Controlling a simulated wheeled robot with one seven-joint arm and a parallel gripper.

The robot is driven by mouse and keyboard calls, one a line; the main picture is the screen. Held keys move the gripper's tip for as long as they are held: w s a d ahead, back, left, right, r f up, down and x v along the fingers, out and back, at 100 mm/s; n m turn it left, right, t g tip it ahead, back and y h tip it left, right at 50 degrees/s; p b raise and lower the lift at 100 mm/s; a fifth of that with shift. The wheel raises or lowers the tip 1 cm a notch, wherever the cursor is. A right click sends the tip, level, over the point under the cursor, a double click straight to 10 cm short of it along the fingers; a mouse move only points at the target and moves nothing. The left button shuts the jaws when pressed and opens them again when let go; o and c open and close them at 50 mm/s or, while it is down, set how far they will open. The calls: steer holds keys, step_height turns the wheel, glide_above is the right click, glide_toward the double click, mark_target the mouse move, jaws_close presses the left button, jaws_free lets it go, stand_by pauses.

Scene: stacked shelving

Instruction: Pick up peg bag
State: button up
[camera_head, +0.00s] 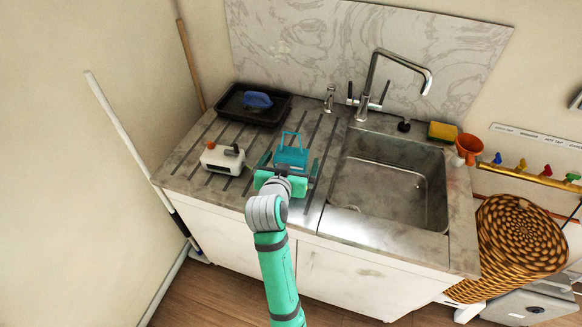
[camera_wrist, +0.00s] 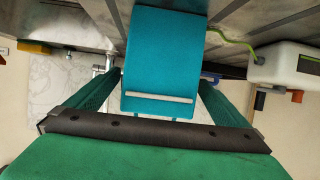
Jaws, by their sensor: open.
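The peg bag is a teal box-like holder (camera_head: 291,157) with a thin raised handle, standing on the grooved drainer left of the sink. In the wrist view the teal bag (camera_wrist: 165,45) fills the upper middle, with a pale slot across its face. My gripper (camera_head: 289,167) is at the near side of the bag. In the wrist view my gripper (camera_wrist: 160,80) is open, with one finger on each side of the bag. Small gaps seem to show between fingers and bag; contact cannot be told. The bag's lower part is partly hidden by my gripper in the head view.
A white device (camera_head: 222,158) stands left of the bag; its green cord shows in the wrist view. A black tray (camera_head: 252,105) with a blue item lies behind. The sink (camera_head: 390,180) and tall tap (camera_head: 370,85) are to the right. A marble backsplash (camera_head: 360,50) stands behind.

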steer(key=shift+c, duration=0.6)
steer(key=c, duration=1.1)
